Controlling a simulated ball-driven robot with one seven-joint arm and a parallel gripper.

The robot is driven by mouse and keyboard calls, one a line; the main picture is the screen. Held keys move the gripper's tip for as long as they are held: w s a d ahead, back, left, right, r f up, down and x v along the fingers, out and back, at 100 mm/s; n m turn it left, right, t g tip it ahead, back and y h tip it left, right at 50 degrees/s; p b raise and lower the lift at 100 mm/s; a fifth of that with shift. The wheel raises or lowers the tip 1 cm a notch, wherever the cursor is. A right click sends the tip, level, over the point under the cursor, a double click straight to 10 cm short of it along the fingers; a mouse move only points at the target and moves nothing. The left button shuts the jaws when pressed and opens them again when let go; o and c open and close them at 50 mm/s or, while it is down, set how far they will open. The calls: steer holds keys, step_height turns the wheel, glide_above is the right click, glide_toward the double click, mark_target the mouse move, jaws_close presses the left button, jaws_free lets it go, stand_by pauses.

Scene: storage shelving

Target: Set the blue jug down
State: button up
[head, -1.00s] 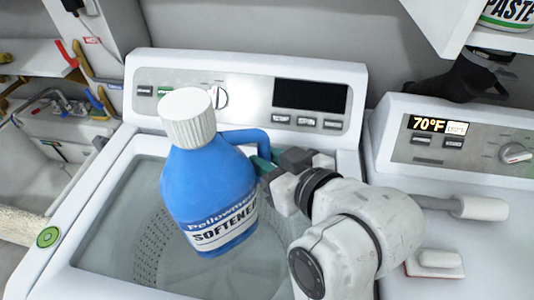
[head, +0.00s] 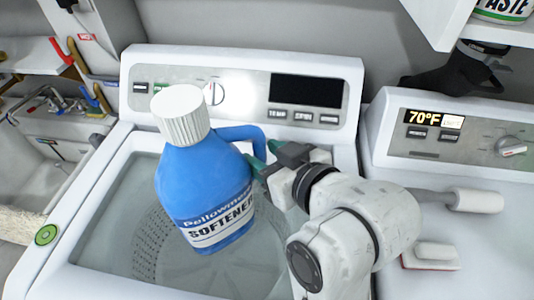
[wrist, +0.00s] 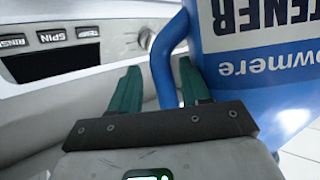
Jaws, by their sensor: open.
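The blue jug (head: 205,190), with a white ribbed cap and a "SOFTENER" label, appears to stand on the glass lid of the left washer (head: 105,225). Its base seems to meet the glass, though exact contact is hard to tell. My gripper (head: 262,158) is at the jug's handle, on its right side. In the wrist view, my gripper (wrist: 158,68) has its two green fingers apart, with the blue handle (wrist: 164,75) between them and a gap visible beside it. The jug's body fills the upper right there.
A second white machine (head: 385,130) with a "70°F" display stands on the right, with a white-handled tool (head: 475,201) and a brush (head: 432,256) on top. A shelf (head: 445,20) overhangs at upper right. A sink (head: 35,170) is at left.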

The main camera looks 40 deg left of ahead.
steer(key=v, duration=1.2)
steer(key=shift+b, duration=0.4)
